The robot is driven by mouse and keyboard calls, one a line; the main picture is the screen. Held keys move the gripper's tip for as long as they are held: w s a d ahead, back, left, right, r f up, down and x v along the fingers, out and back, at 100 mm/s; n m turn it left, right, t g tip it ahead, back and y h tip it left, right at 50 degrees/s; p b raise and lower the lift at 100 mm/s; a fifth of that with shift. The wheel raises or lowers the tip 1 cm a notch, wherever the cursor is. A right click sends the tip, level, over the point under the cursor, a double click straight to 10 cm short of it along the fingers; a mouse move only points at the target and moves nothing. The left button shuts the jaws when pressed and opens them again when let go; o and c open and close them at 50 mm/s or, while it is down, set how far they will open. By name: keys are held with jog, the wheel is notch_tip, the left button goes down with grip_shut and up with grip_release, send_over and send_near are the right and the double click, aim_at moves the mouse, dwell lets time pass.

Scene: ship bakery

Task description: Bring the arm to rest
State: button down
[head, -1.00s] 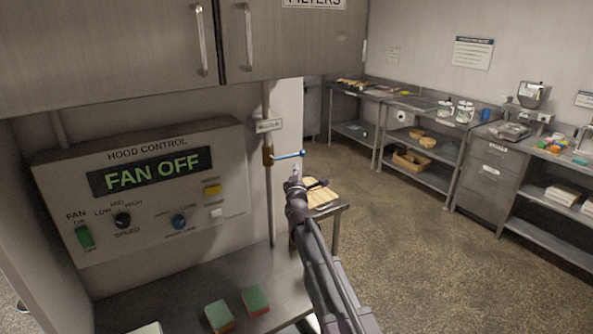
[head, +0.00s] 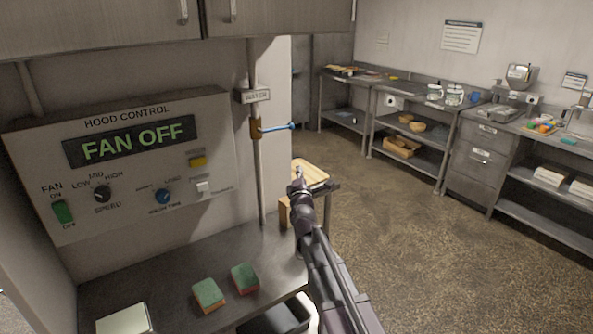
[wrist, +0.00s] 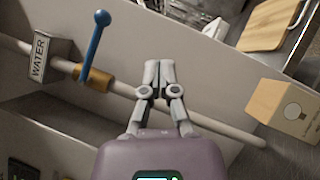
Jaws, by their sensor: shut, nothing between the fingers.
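My gripper (wrist: 159,68) is shut and empty in the wrist view, its two fingers together. In the head view my gripper (head: 298,172) shows small at the end of my arm, in front of the wooden board by the counter's far end. The water valve's blue lever (head: 278,127) sticks out to the right from its brass body on the vertical pipe. In the wrist view the lever (wrist: 96,47) is left of my fingers and apart from them. The pipe (wrist: 120,88) passes behind the fingers.
The hood control panel (head: 125,165) reads FAN OFF. Two sponges (head: 209,294) lie on the metal counter (head: 170,262). A wooden board (head: 309,170) and a carton (wrist: 285,110) are near the gripper. Open floor (head: 420,240) lies to the right, before steel shelves (head: 408,160).

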dwell(0.4)
jog(key=s+d+f+m+g+h, duration=0.1)
jog(key=s+d+m+g+h, duration=0.15)
jog(key=d+m+h, duration=0.3)
jog(key=s+d+f+m+g+h, duration=0.1)
jog(key=s+d+m+h, duration=0.25)
jog(key=d+m, duration=0.35)
jog(key=s+d+f+m+g+h, duration=0.1)
jog(key=s+d+f+m+g, duration=0.6)
jog(key=s+f+g, duration=0.1)
jog(key=s+f+m+g+y, duration=0.3)
jog(key=s+f+g, duration=0.2)
jog(key=s+f, duration=0.35)
jog(key=s+a+f+g+y, duration=0.4)
jog(key=s+a+y, duration=0.3)
jog(key=s, duration=0.3)
jog(key=shift+s+a+f, duration=0.15)
jog(key=shift+a+f, duration=0.1)
jog(key=shift+a, duration=0.4)
jog(key=shift+a, duration=0.1)
